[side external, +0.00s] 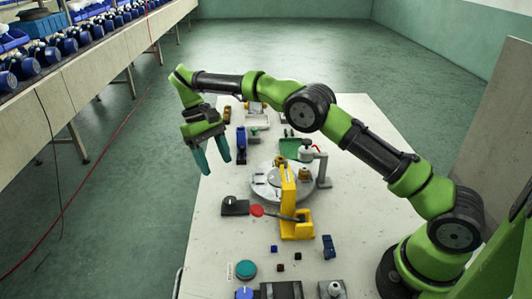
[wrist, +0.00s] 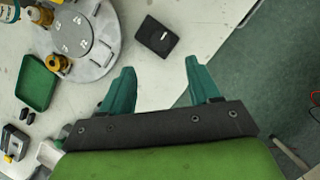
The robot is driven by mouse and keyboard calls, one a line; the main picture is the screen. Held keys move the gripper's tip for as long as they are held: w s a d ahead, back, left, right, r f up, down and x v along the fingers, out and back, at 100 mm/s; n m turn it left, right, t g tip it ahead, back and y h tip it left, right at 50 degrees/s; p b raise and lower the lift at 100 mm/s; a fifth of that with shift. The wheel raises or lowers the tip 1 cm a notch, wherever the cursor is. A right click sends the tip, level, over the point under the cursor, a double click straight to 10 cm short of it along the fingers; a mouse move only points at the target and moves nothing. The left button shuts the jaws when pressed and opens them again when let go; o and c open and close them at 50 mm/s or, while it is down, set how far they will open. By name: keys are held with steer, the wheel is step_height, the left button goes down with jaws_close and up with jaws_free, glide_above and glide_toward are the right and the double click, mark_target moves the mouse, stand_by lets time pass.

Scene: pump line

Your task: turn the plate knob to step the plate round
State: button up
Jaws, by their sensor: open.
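The round grey plate (side external: 266,187) lies flat on the table, with brass-coloured parts on it; it also shows at the upper left of the wrist view (wrist: 108,24). A small black box with a round dark knob (side external: 234,203) sits beside the plate, apart from it; it also shows in the wrist view (wrist: 156,36). I cannot tell for certain that it is the plate knob. My gripper (side external: 216,168) is open and empty, its teal fingers pointing down over the table's left edge. In the wrist view, the knob box lies beyond the fingertips (wrist: 160,68), untouched.
A yellow lever stand (side external: 297,225) with a red tip stands in front of the plate. A green tray (side external: 296,149) lies behind it. A teal button (side external: 245,270) and small cubes are near the front. A conveyor of blue pumps (side external: 68,45) runs at left.

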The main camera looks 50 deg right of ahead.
steer(key=shift+w+r, duration=0.3)
steer(key=shift+r, duration=0.35)
steer(key=s+d+r+m+t, duration=0.1)
steer(key=s+d+r+t, duration=0.1)
steer(key=s, duration=0.7)
steer(key=s+d+r+m+t+y, duration=0.1)
steer(key=s+d+r+t, duration=0.1)
steer(key=s+r+t, duration=0.3)
steer(key=s+d+r+m+t+y, duration=0.1)
steer(key=s+d+r+m+t, duration=0.1)
steer(key=s, duration=1.2)
step_height(320, 180, up, 2)
steer(key=d+t, duration=0.1)
steer(key=t, duration=0.1)
steer(key=shift+r+t, duration=0.2)
steer(key=shift+t, duration=0.1)
